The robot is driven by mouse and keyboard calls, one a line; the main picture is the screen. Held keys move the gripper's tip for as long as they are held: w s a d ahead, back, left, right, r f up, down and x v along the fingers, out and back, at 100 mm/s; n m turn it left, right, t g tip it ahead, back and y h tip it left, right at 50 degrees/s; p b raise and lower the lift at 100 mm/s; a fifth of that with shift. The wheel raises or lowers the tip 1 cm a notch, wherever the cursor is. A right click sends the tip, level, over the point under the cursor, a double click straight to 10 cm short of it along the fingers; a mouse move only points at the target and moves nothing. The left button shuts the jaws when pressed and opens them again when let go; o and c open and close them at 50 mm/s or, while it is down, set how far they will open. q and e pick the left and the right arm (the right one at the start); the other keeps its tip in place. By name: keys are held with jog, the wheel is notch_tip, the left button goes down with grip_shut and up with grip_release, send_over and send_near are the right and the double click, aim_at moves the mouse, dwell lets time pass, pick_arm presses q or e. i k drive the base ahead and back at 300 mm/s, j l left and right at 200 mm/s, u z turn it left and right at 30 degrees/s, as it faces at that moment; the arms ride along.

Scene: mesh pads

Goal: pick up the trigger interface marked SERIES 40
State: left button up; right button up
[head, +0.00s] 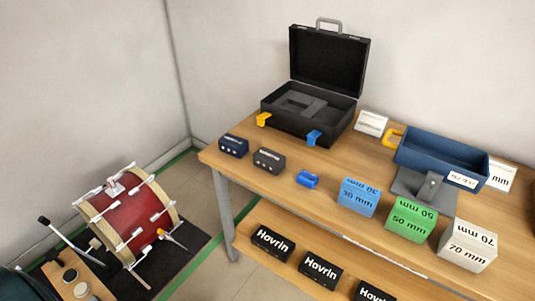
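Two small box-shaped units stand side by side at the left end of the wooden table in the head view. One is a navy blue unit (233,146) and the other is a dark grey unit (268,160). Both have small pale marks on the front. Their lettering is too small to read, so I cannot tell which one is marked SERIES 40. Nothing is touching either unit. Neither of my grippers is in view.
An open black case (285,123) stands behind the units, with orange and blue clips. A small blue object (307,179), blue (358,197), green (410,220) and white (467,246) blocks and a blue bin (415,153) are rightward. A red drum (130,215) stands left.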

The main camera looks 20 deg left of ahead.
aim_at(236, 146)
jog(key=i+j, duration=0.1)
jog(key=j, duration=0.35)
jog(key=i+j+z, duration=0.15)
jog(key=j, duration=0.25)
jog(key=i+j, duration=0.1)
jog(key=j, duration=0.35)
jog(key=i+j+z, duration=0.1)
jog(key=j, duration=0.35)
jog(key=i+j, duration=0.1)
jog(key=j, duration=0.35)
jog(key=l+z, duration=0.05)
